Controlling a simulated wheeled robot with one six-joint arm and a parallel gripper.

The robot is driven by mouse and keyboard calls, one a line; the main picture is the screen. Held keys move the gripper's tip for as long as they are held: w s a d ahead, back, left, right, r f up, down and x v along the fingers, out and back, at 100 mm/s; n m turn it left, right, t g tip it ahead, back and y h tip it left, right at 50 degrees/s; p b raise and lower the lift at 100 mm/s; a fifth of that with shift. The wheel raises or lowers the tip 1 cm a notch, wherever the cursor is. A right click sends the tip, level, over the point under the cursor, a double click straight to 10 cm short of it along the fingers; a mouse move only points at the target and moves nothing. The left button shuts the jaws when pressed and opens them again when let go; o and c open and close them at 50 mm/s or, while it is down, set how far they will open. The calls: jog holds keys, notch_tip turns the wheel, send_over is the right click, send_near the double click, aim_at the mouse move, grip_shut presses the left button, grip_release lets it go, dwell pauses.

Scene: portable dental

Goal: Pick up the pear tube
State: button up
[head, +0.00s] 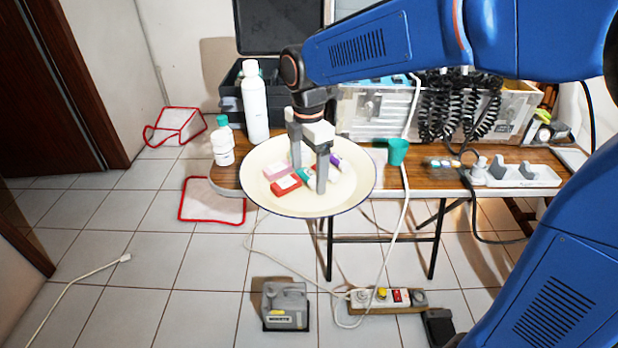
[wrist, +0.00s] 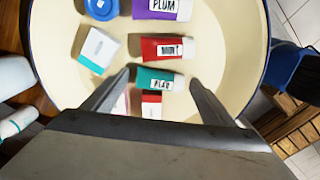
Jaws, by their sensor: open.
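The pear tube (wrist: 147,76) is teal with a white end and a label that seems to read PEAR. It lies in a cream round tray (head: 345,195), and a bit of its teal body (head: 305,174) shows between my fingers in the head view. My gripper (head: 309,179) points down over the tray, open. In the wrist view my gripper (wrist: 160,79) has one finger near each end of the pear tube. Whether the fingers reach down to the tube's level is hard to tell.
A red tube (wrist: 165,48) and a purple PLUM tube (wrist: 160,9) lie beyond the pear tube. A red-and-white item (wrist: 152,106) lies close on its near side. A white box (wrist: 98,50) and a blue round item (wrist: 101,8) lie left. White bottles (head: 254,105) stand behind the tray.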

jog(key=c, duration=1.1)
jog(key=shift+r, duration=0.1)
